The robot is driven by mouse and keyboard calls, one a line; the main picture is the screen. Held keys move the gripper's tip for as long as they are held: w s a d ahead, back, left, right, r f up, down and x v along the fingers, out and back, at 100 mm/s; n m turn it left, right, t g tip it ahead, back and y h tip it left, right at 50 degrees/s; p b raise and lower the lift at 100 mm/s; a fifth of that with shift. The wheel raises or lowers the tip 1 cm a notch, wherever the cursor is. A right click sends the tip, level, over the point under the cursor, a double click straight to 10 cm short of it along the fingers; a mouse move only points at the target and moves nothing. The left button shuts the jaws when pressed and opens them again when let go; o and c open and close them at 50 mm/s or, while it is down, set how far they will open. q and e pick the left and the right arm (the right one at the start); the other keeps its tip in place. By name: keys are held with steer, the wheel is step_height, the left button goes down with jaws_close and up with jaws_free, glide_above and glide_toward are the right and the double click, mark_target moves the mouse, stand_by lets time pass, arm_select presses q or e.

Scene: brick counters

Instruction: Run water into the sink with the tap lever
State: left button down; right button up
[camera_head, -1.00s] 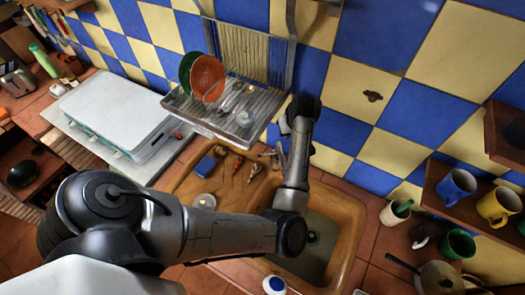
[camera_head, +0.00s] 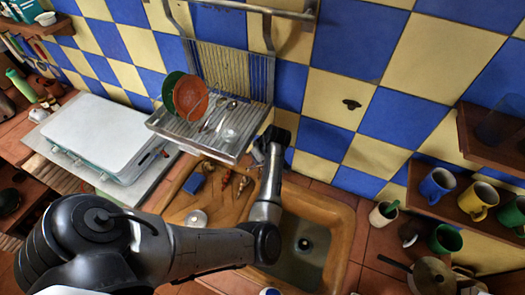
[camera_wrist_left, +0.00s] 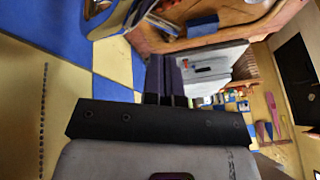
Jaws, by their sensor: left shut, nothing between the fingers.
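The brown sink (camera_head: 338,215) is set in the tiled counter; its basin shows a dark drain (camera_head: 304,244) and no stream of water that I can make out. My left gripper (camera_head: 277,136) is at the wall behind the sink, below the right end of the dish rack. In the wrist view its dark fingers (camera_wrist_left: 166,76) are together, with nothing between them. The tap is mostly hidden by my left gripper and wrist in the head view; I cannot make out its lever. My right gripper is not in view.
A metal dish rack (camera_head: 190,135) with bowls hangs just left of my left gripper. A white case (camera_head: 100,135) lies on the left counter. At the right are a shelf with mugs (camera_head: 437,183) and a pot (camera_head: 433,276).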

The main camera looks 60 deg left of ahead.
mark_target(249, 168)
arm_select(q)
steer(key=shift+s+a+f+p, duration=0.1)
steer(key=shift+s+f+p, duration=0.1)
steer(key=shift+s+f, duration=0.35)
steer(key=shift+s+a+f+p, duration=0.15)
steer(key=shift+s+f+p, duration=0.1)
steer(key=shift+f, duration=0.55)
steer(key=shift+s+a+f+p, duration=0.1)
steer(key=shift+s+f+p, duration=0.1)
steer(key=shift+s+f, duration=0.35)
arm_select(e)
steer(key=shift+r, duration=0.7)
arm_select(q)
steer(key=shift+f, duration=0.2)
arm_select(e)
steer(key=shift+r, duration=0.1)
